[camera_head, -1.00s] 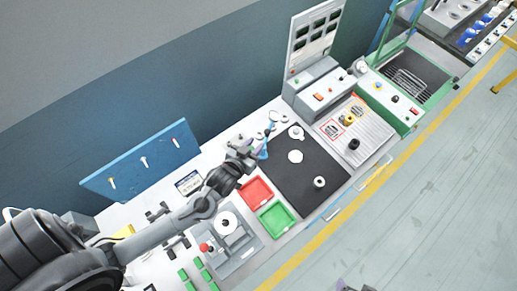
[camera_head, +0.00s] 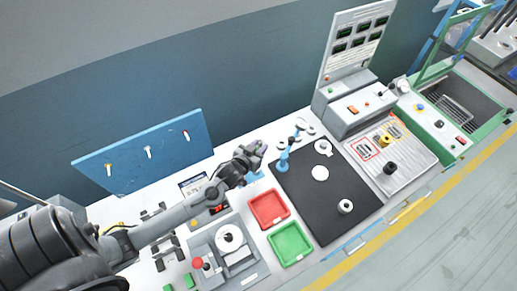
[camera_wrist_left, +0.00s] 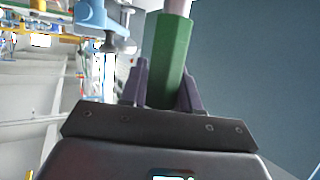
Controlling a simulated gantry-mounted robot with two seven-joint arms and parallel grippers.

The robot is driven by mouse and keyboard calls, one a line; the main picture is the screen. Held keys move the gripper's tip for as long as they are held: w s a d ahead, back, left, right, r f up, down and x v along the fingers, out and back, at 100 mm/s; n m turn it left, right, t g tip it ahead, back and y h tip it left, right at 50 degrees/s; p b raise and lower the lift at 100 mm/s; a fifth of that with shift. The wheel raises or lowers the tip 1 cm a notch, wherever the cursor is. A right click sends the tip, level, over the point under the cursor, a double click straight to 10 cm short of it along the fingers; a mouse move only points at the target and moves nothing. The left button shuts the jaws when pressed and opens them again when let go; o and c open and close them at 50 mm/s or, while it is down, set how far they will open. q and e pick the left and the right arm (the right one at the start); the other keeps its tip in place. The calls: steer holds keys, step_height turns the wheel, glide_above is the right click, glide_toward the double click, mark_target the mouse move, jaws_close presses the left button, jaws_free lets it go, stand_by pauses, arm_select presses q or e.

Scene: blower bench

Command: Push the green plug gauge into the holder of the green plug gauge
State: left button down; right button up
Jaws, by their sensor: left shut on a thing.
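My left gripper (camera_head: 258,150) is above the back of the bench, behind the red tray. In the left wrist view its dark fingers (camera_wrist_left: 163,85) are shut on the green plug gauge (camera_wrist_left: 170,65), a green handle with a pale pinkish section beyond it at the top edge. The far end of the gauge is out of frame. In the head view I cannot make out the gauge. A blue stand (camera_head: 283,160) is just right of the gripper; blue fixture parts (camera_wrist_left: 92,14) also show in the wrist view. I cannot tell which part is the gauge's holder. My right gripper is not in view.
The red tray (camera_head: 252,212) and green tray (camera_head: 273,245) lie in front of the gripper. A black mat (camera_head: 325,205) with white round parts is to the right. A blue pegboard (camera_head: 140,160) stands at the back left. Small round parts (camera_head: 302,124) lie behind the mat.

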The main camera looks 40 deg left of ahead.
arm_select(q)
steer(key=shift+r, duration=0.1)
stand_by(0.3)
steer(key=shift+f+b, duration=1.05)
steer(key=shift+f, duration=1.5)
steer(key=shift+f+b, duration=0.7)
steer(key=shift+f, duration=0.45)
steer(key=shift+r+p, duration=0.3)
steer(key=shift+p, duration=0.3)
steer(key=shift+f, duration=0.35)
steer(key=shift+r, duration=0.15)
steer(key=shift+r+p, duration=0.2)
steer(key=shift+p, duration=0.25)
stand_by(0.6)
